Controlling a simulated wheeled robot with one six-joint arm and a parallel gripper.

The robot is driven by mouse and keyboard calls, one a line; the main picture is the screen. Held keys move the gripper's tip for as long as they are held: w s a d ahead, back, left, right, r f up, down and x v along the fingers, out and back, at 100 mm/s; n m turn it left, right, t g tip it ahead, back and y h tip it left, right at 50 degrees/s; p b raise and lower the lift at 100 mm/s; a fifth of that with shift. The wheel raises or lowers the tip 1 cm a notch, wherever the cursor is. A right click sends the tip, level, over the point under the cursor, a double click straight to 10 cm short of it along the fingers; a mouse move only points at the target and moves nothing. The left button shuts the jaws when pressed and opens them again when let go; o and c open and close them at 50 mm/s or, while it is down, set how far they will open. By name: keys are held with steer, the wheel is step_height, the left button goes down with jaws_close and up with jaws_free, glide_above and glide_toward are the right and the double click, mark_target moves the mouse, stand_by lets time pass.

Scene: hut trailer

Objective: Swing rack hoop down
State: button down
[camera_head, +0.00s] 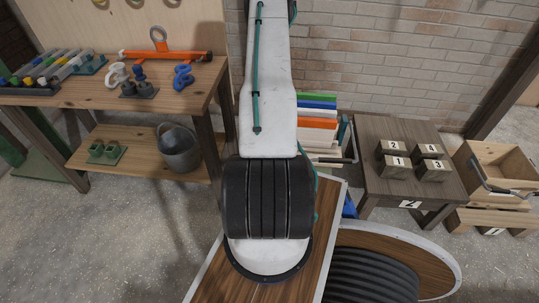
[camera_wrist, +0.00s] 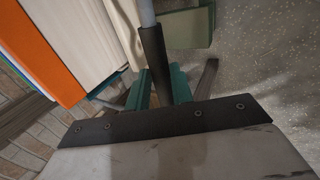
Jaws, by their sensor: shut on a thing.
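The rack holds a stack of coloured boards (camera_head: 317,123), in green, blue, orange and white. The boards also show at the left of the wrist view (camera_wrist: 52,45). The rack hoop (camera_wrist: 153,52) appears in the wrist view as a grey bar with a dark sleeve. A thin piece of bent metal shows beside the boards in the head view, partly hidden. My gripper (camera_wrist: 162,88) has teal fingers, one on each side of the sleeve, and is shut on it. In the head view my arm hides the gripper and part of the rack.
A small dark table (camera_head: 370,150) with numbered blocks stands right of the rack, and a wooden crate (camera_head: 490,165) beyond it. A workbench (camera_head: 110,95) with tools and a grey bucket (camera_head: 179,149) on its lower shelf stand left. A brick wall (camera_head: 400,60) is behind.

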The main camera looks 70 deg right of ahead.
steer(key=shift+a+f, duration=0.15)
steer(key=shift+a, duration=0.2)
steer(key=c, duration=1.2)
jaws_free()
steer(key=shift+c, duration=0.2)
steer(key=shift+d, duration=0.1)
steer(key=w+v, duration=0.1)
steer(key=v, duration=0.6)
steer(key=shift+s+r, duration=0.4)
steer(key=shift+s, duration=0.15)
steer(key=shift+c, duration=0.3)
